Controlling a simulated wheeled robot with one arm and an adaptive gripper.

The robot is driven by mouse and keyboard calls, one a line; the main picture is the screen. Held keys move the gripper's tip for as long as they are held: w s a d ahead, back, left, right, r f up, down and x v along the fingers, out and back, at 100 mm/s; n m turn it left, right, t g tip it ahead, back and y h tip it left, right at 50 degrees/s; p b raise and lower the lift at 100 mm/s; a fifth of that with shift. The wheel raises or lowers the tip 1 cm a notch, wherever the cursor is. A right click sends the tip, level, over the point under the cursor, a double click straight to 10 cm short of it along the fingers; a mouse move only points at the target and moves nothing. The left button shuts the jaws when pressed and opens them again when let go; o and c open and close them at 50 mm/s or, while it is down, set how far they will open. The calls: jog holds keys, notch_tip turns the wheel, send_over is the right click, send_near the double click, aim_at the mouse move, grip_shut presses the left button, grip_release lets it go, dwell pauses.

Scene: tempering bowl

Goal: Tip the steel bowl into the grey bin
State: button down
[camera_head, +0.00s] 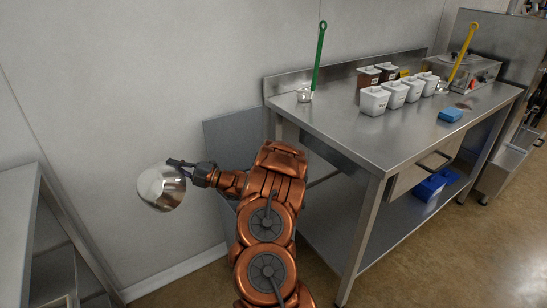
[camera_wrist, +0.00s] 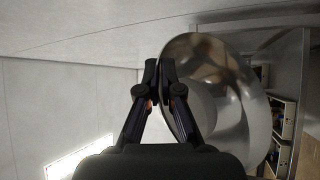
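The steel bowl (camera_head: 160,188) is shiny and round, held in the air at the left in the head view, tilted well off level. My gripper (camera_head: 178,165) is shut on its rim at the upper right side. In the wrist view the fingertips (camera_wrist: 160,78) close on the bowl's near edge, and the bowl (camera_wrist: 232,88) fills the right of the picture. I cannot see any contents. A flat grey shape (camera_head: 225,135) stands behind my arm against the wall; it may be the grey bin, but my arm hides much of it.
A steel table (camera_head: 345,145) at the right holds several white tubs (camera_head: 395,94), a green-handled ladle (camera_head: 320,58), a yellow-handled tool (camera_head: 463,52) and a blue sponge (camera_head: 450,115). A metal bench (camera_head: 18,215) stands at the left.

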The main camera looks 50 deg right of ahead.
jog(key=s+d+f+m+t+h+b, duration=0.1)
jog(key=s+d+f+m+h+b, duration=0.2)
jog(key=d, duration=0.9)
jog(key=s+d+f+m+t+h+b, duration=0.1)
jog(key=s+d+f+h, duration=0.35)
jog(key=d, duration=0.75)
jog(key=s+d+f+m+t+h+b, duration=0.15)
jog(key=s+d+h, duration=0.35)
jog(key=d, duration=0.7)
jog(key=w+a+r+n+g+y+p, duration=0.1)
jog(key=a+r+n+g+y+p, duration=0.2)
jog(key=a+n+p, duration=0.45)
jog(key=w+a+f+n+g+h+b, duration=0.1)
jog(key=a+f+n+b, duration=0.3)
jog(key=b, duration=0.8)
jog(key=w+a+f+n+g+h+b, duration=0.2)
jog(key=a+f+n+g+b, duration=0.2)
jog(key=a+n+b, duration=0.5)
jog(key=shift+f+n+b, duration=0.6)
jog(key=shift+n+b, duration=1.1)
jog(key=shift+b, duration=0.5)
jog(key=shift+a, duration=0.1)
